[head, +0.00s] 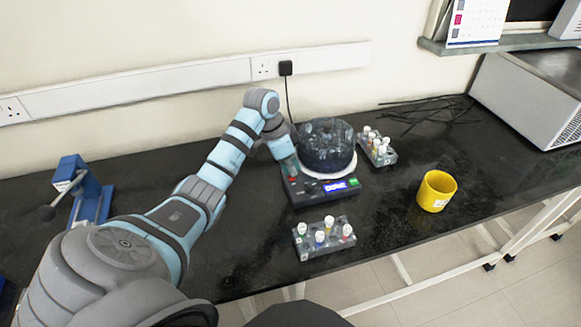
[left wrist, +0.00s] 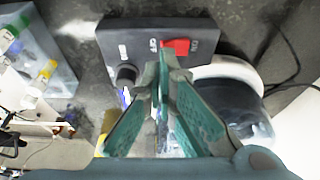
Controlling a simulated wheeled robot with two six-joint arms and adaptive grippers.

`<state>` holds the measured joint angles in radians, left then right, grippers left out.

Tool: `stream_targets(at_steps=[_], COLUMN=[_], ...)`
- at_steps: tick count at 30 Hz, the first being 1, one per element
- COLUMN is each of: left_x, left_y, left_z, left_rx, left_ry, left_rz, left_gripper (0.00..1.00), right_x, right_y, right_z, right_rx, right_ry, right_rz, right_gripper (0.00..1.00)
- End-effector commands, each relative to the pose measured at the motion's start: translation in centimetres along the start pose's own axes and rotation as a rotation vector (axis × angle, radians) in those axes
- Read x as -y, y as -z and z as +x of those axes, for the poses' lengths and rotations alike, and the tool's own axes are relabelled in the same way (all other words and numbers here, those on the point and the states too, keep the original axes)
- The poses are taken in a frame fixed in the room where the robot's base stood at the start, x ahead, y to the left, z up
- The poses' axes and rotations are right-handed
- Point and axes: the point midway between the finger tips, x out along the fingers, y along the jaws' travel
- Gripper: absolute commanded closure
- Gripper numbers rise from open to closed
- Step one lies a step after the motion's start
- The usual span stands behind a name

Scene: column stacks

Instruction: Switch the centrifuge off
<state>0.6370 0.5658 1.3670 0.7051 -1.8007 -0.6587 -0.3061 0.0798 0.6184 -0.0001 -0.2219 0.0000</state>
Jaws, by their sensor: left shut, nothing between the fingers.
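The centrifuge (head: 327,150) stands on the black bench, with a dark round rotor part over a white rim. Its dark control base (head: 312,192) has a lit blue display (head: 335,186) and a green button (head: 353,182). In the left wrist view, a red rocker switch (left wrist: 176,46) sits on the panel beside a black knob (left wrist: 125,76). My left gripper (left wrist: 162,62) is shut and empty, with its tips at the near edge of the red switch. I cannot tell whether they touch it. My right gripper is not in view.
A rack of capped tubes (head: 324,247) stands in front of the centrifuge, and another rack (head: 378,155) stands behind it to the right. A yellow mug (head: 436,191) is near the front edge. A blue device (head: 83,190) stands at the left. Black rods (head: 425,112) lie at the back.

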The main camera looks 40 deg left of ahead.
Motion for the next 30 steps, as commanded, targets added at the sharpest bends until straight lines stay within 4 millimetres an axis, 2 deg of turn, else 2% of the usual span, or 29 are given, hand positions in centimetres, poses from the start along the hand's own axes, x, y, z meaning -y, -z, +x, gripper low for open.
stream_targets(at_steps=[30], left_x=[-0.01], left_y=[-0.23], left_z=[0.66], left_rx=[0.001], left_ry=[0.0], left_rz=[0.0], left_gripper=[1.0], right_x=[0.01], right_y=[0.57], right_z=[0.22], right_rx=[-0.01], right_ry=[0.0], right_rz=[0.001], right_gripper=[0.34])
